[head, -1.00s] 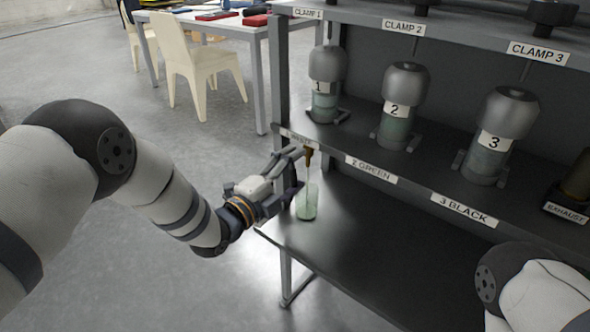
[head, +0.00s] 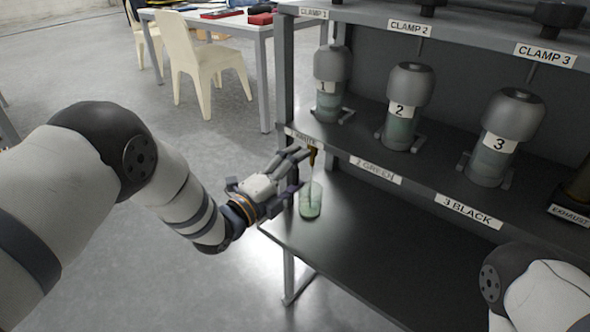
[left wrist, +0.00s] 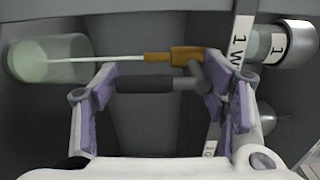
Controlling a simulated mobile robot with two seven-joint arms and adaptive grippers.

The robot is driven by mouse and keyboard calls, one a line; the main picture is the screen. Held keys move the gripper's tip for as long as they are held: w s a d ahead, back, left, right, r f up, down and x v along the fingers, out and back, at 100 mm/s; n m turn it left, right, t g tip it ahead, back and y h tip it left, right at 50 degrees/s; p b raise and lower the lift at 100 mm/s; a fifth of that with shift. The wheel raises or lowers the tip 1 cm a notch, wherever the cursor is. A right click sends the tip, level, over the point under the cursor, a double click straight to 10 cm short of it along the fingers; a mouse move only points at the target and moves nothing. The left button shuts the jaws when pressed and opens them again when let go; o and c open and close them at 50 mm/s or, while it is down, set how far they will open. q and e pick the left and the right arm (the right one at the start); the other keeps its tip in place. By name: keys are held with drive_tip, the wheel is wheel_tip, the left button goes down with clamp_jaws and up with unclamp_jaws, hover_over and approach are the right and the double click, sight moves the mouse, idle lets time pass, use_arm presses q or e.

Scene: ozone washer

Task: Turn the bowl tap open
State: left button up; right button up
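The brass-brown tap (head: 313,154) sticks out under the shelf edge at the left bay, and it also shows in the left wrist view (left wrist: 172,57). A thin pale stream runs from its spout into a clear greenish glass (head: 311,203), which also shows in the left wrist view (left wrist: 50,60). My left gripper (head: 300,171) is at the tap with its fingers spread. In the left wrist view a dark bar-like handle (left wrist: 145,85) lies between the fingers (left wrist: 160,88); firm contact cannot be told. My right gripper is out of view.
Numbered grey vessels, including vessel 2 (head: 400,108) and vessel 3 (head: 492,138), stand on the shelf above. The lower shelf (head: 385,245) is clear right of the glass. My right arm shows at lower right. A chair (head: 205,70) stands behind.

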use_arm(q)
drive_tip(key=shift+s+d+f, duration=0.1)
drive_tip(key=shift+d, duration=0.15)
drive_tip(key=shift+s+r, duration=0.1)
drive_tip(key=shift+r, duration=0.1)
drive_tip(key=shift+a, duration=0.1)
drive_tip(key=shift+s+a, duration=0.1)
drive_tip(key=shift+a, duration=0.1)
drive_tip(key=v, duration=1.1)
drive_tip(key=shift+s, duration=0.25)
drive_tip(key=shift+a, duration=0.1)
